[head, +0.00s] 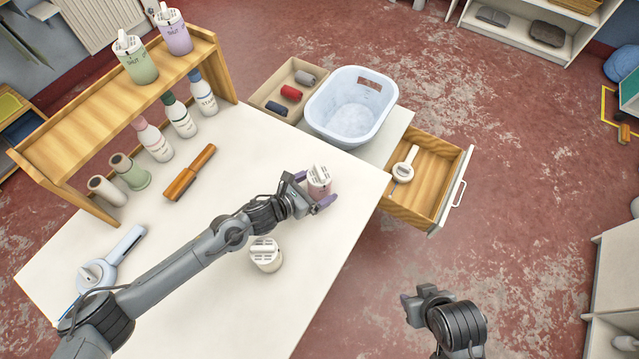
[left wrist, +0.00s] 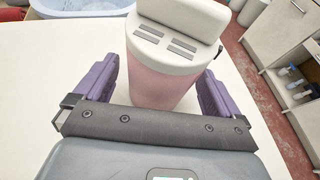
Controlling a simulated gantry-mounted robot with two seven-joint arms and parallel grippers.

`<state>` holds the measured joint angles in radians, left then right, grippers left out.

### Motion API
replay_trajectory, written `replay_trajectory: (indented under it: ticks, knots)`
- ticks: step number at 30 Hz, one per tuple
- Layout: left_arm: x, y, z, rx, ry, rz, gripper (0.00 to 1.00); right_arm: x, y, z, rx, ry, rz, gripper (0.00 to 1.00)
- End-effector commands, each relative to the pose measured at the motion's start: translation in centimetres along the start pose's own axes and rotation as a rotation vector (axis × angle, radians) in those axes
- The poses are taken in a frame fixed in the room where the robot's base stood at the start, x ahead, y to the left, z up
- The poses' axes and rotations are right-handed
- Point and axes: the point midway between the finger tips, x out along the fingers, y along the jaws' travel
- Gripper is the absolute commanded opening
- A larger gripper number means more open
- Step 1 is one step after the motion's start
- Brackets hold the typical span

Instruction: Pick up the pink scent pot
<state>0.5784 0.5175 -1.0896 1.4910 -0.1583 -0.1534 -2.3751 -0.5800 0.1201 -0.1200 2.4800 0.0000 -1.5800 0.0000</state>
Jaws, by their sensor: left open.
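The pink scent pot (head: 319,184) stands upright on the white table near its right edge, with a white vented cap on top. In the left wrist view the pink pot (left wrist: 163,82) is between the two purple fingers. My left gripper (head: 318,201) is open around the pot, with a finger on each side; a gap shows beside at least the left finger. My right gripper (head: 414,301) is over the floor at the lower right, away from the table; its fingers are too hidden to judge.
A white-capped pot (head: 265,255) stands near my left forearm. A wooden shelf (head: 100,103) carries green and lilac pots, with bottles below. A white basin (head: 352,106) and a box (head: 272,91) stand behind. An open drawer (head: 437,190) juts out at right.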

Motion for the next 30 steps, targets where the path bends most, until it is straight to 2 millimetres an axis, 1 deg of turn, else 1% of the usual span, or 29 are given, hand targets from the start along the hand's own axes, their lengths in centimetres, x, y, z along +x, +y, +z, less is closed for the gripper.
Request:
replay_trajectory:
  ticks: [5, 6, 11, 15, 17, 25, 28, 30]
  knots:
    - [0.0, 0.0, 0.0, 0.000, 0.000, 0.000, 0.98, 0.0, 0.0, 0.0, 0.000, 0.000, 0.000, 0.39]
    - [0.0, 0.0, 0.0, 0.000, 0.000, 0.000, 0.95, 0.0, 0.0, 0.0, 0.000, 0.000, 0.000, 0.39]
    - [0.0, 0.0, 0.0, 0.000, 0.000, 0.000, 0.70, 0.0, 0.0, 0.0, 0.000, 0.000, 0.000, 0.39]
    - [0.0, 0.0, 0.0, 0.000, 0.000, 0.000, 0.49, 0.0, 0.0, 0.0, 0.000, 0.000, 0.000, 0.39]
    - [0.0, 0.0, 0.0, 0.000, 0.000, 0.000, 0.40, 0.0, 0.0, 0.0, 0.000, 0.000, 0.000, 0.39]
    - [-0.1, 0.0, 0.2, 0.001, -0.001, 0.000, 0.40, 0.0, 0.0, 0.0, 0.000, 0.000, 0.000, 0.39]
    - [-0.4, 0.1, 0.9, 0.002, -0.002, 0.000, 0.40, 0.0, 0.0, 0.0, 0.000, 0.000, 0.000, 0.39]
    - [-0.7, 0.1, 1.8, 0.002, -0.003, 0.000, 0.40, 0.0, 0.0, 0.0, 0.000, 0.000, 0.000, 0.39]
